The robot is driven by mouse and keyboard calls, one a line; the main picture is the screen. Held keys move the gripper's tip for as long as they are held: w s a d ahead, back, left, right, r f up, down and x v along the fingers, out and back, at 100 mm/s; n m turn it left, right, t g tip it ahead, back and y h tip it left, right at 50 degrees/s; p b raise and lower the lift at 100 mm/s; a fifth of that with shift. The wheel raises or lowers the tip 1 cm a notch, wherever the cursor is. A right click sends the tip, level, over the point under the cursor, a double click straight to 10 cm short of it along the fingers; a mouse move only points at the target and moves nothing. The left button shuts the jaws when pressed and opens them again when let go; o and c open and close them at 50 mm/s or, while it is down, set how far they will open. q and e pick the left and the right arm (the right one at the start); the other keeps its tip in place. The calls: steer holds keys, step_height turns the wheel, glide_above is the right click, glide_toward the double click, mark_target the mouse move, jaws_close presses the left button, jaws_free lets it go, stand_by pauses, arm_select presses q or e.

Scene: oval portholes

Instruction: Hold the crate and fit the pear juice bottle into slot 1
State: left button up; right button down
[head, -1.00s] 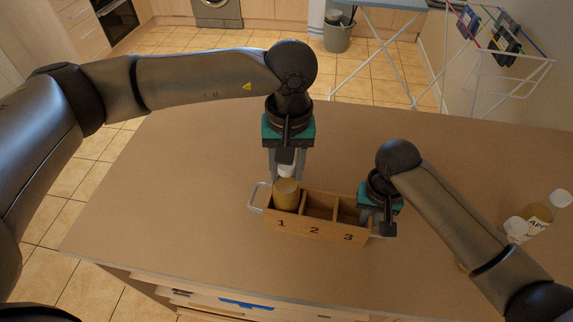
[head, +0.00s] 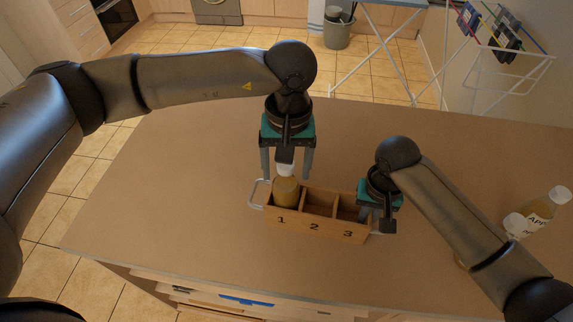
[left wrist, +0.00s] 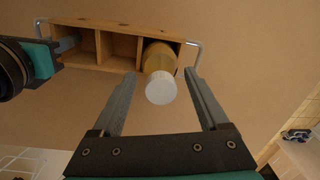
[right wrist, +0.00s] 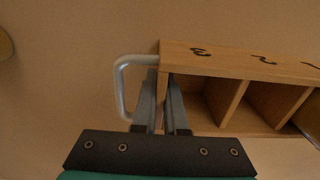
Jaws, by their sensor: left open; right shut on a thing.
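The wooden crate (head: 318,228) stands on the table, with slots marked 1, 2 and 3 and a metal handle at each end. The pear juice bottle (head: 286,190), yellowish with a white cap, stands in slot 1; it also shows in the left wrist view (left wrist: 160,62). My left gripper (head: 287,176) is open above the bottle, its fingers apart on either side and clear of it. Slots 2 and 3 are empty. My right gripper (right wrist: 162,100) is shut on the crate's end wall beside slot 3, next to the handle (right wrist: 122,85).
Two bottles with white caps (head: 540,208) stand at the table's right, partly behind my right arm. The table (head: 190,200) is clear to the left of the crate. A drying rack and a bucket stand on the floor beyond.

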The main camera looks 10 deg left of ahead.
arm_select(q)
step_height(320, 180, up, 12)
steer(key=shift+d, duration=0.15)
stand_by(0.3)
steer(key=shift+w, duration=0.1)
arm_select(e)
steer(key=c, duration=0.9)
jaws_free()
